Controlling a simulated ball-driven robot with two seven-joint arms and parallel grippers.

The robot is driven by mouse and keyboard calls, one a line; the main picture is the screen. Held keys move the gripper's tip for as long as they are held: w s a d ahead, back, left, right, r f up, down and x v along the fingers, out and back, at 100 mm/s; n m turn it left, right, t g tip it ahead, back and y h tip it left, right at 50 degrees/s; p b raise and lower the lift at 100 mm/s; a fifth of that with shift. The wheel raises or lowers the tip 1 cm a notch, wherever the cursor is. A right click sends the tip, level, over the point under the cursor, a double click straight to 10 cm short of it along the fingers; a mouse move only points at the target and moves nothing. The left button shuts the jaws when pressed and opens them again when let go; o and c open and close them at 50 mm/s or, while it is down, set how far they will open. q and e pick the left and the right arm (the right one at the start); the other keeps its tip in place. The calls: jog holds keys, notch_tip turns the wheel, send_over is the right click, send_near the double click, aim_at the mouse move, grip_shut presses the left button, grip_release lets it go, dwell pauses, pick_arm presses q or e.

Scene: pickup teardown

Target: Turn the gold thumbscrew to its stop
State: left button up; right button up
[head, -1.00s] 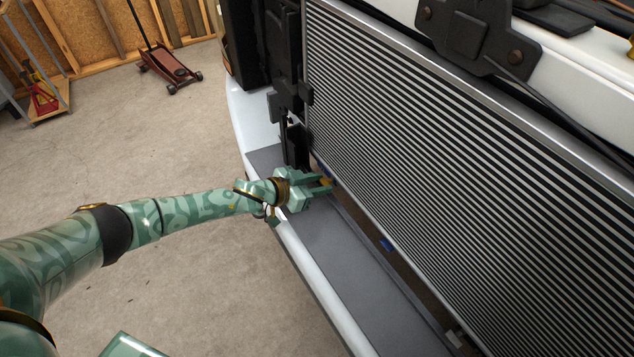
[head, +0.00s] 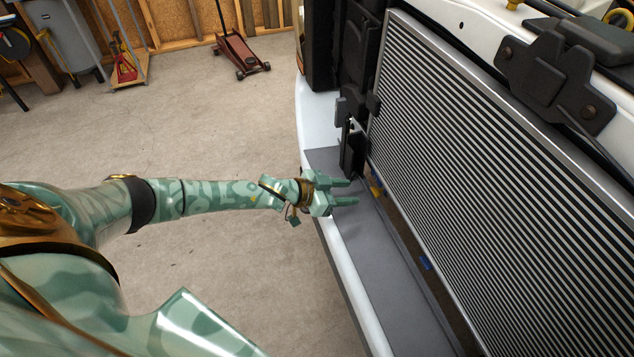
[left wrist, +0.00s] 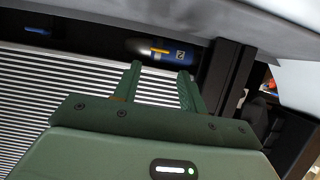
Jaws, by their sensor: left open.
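The gold thumbscrew (head: 376,187) sits low beside the bottom left corner of the radiator, small and partly hidden in the head view. In the left wrist view it is a yellow-gold bar (left wrist: 155,50), nearly level, against a blue cylindrical part (left wrist: 178,54). My left gripper (head: 354,191) is open and empty, just left of the thumbscrew and apart from it, over the grey ledge. In the left wrist view its two fingers (left wrist: 160,70) point towards the gold bar with a gap before it. My right gripper is not in view.
The finned radiator (head: 480,150) fills the right side. A black bracket (head: 352,148) stands close beyond my fingers. The grey ledge (head: 385,270) runs below, with a blue piece (head: 425,263) in the gap. Open floor (head: 200,125) lies to the left.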

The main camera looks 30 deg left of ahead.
pick_arm(q)
jog(key=p+v, duration=0.2)
jog(key=v, duration=0.6)
jog(key=shift+s+a, duration=0.25)
jog(key=shift+s, duration=0.1)
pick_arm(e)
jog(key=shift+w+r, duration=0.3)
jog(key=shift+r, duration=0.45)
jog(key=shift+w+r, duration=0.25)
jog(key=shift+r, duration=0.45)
pick_arm(q)
jog(key=shift+r, duration=0.1)
